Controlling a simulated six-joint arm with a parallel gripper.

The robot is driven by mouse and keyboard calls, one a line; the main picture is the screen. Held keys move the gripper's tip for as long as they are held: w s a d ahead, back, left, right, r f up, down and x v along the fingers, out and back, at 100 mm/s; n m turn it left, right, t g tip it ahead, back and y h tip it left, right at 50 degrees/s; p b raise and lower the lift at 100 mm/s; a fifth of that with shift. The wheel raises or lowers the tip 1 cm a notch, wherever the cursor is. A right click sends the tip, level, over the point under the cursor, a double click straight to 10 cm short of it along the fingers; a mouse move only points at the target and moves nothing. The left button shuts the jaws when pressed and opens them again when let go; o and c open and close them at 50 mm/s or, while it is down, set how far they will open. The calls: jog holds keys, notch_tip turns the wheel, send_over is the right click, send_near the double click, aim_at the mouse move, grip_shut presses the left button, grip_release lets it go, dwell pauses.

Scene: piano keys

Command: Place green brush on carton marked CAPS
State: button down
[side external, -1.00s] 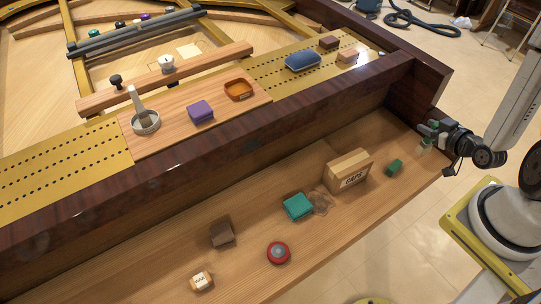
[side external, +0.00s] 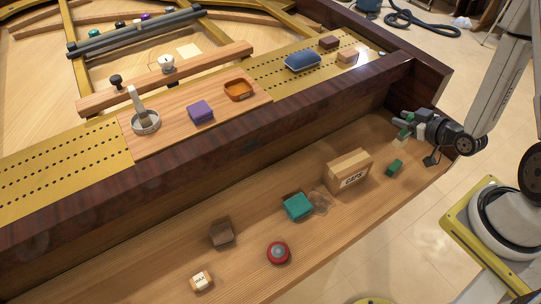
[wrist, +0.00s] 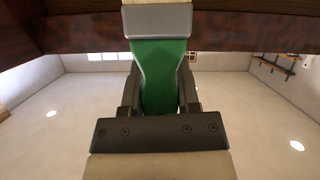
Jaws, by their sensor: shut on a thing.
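The green brush (wrist: 160,75) is in my gripper (wrist: 160,100), with the jaws shut on its green handle. Its metal ferrule and pale bristles point away from the gripper in the wrist view. In the side view the brush (side external: 408,118) is small and partly hidden by my gripper (side external: 412,124), above the right end of the wooden ledge. The carton marked CAPS (side external: 348,171) is a brown box upright on the ledge, left of and below the gripper. Its top looks bare.
A small green block (side external: 395,167) lies right of the carton. The dark piano rail (side external: 250,145) stands behind the ledge.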

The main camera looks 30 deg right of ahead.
jog(key=w+a+r+n+y, duration=0.1)
jog(key=w+a+n+y, duration=0.1)
jog(key=a, duration=0.4)
jog(key=w+a+r+n+y, duration=0.1)
jog(key=w+a+r+y, duration=0.1)
jog(key=a, duration=0.4)
jog(key=shift+w+a+n+g+y, duration=0.3)
jog(key=shift+w+a+n, duration=0.1)
jog(key=shift+w, duration=0.25)
jog(key=shift+d+f, duration=0.1)
jog(key=shift+f, duration=1.8)
jog(key=shift+f, duration=2.05)
jog(key=shift+f, duration=0.1)
jog(key=shift+c, duration=1.6)
grip_release()
